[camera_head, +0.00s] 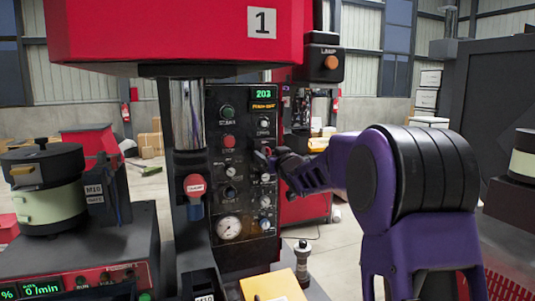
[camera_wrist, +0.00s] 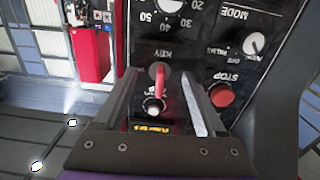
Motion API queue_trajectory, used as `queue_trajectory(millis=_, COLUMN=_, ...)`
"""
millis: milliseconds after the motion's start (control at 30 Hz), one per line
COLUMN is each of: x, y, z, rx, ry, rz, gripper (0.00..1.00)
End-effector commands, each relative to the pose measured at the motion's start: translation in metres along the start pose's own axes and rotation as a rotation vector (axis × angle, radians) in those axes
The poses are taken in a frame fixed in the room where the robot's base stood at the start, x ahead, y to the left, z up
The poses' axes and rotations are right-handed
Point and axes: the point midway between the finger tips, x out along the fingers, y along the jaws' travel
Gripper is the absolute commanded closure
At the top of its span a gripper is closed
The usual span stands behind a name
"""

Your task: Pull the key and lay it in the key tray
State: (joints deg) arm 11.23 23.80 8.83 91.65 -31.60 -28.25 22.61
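The key (camera_wrist: 161,82) shows in the wrist view as a red-handled piece in the switch marked KEY on the black control panel (camera_head: 240,120). My gripper (camera_head: 272,158) is at the panel in the head view. In the wrist view my gripper (camera_wrist: 162,85) is open, with one finger on each side of the key. I see gaps between the key and both fingers. The key is mostly hidden by my gripper in the head view. A yellow surface (camera_head: 273,286) is at the bottom of the head view; I cannot tell whether it is the key tray.
Close around the key are a red STOP button (camera_wrist: 221,95), a MODE knob (camera_wrist: 254,43) and another knob above. A chrome column (camera_head: 186,115) and a red-topped handle (camera_head: 194,187) stand left of the panel. A red press head (camera_head: 180,35) overhangs it.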

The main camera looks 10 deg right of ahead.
Motion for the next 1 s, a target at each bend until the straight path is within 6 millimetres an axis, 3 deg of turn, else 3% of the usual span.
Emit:
queue_trajectory(millis=67, x=0.0000, y=0.0000, z=-0.0002, rx=0.000, ry=0.000, rz=0.000, gripper=0.35)
queue_trajectory(millis=433, x=0.0000, y=0.0000, z=-0.0002, rx=0.000, ry=0.000, rz=0.000, gripper=1.00)
queue_trajectory(millis=1000, x=0.0000, y=0.0000, z=-0.0001, rx=0.000, ry=0.000, rz=0.000, gripper=1.00)
